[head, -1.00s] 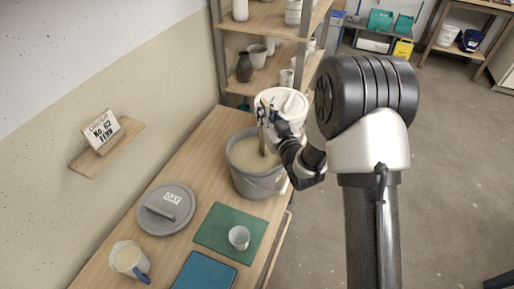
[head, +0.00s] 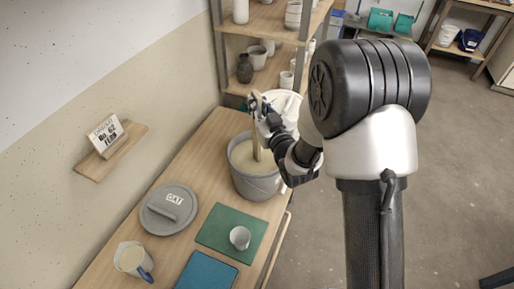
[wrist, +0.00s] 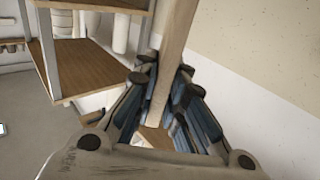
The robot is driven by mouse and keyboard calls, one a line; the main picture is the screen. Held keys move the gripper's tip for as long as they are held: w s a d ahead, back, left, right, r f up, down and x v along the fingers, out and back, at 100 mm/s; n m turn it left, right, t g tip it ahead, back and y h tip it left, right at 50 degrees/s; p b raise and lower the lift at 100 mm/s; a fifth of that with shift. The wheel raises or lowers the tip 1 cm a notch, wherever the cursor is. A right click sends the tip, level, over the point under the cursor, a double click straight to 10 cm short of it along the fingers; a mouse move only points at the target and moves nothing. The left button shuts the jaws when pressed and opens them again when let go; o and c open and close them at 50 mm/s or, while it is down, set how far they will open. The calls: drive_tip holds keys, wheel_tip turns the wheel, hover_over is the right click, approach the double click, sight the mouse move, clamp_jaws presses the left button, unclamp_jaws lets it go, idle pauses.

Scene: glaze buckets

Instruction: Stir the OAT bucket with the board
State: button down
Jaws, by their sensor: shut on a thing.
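The grey bucket (head: 258,188) stands open on the wooden table, with cream glaze (head: 243,158) inside. A round grey lid marked OAT (head: 168,208) lies flat on the table in front of it. My gripper (head: 264,115) is above the bucket, shut on the wooden board (head: 256,145). The board stands nearly upright with its lower end in the glaze, so that end is hidden. In the wrist view the board (wrist: 178,35) runs between the blue-padded fingers (wrist: 172,105).
A white bucket (head: 296,101) is behind my gripper. A green mat (head: 215,234) with a small cup (head: 240,237), a blue mat (head: 205,272) and a jug (head: 130,259) are nearer on the table.

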drive_tip(key=shift+r+p, duration=2.05)
drive_tip(key=shift+r, duration=2.75)
drive_tip(key=shift+r+p, duration=1.15)
drive_tip(key=shift+r, duration=1.35)
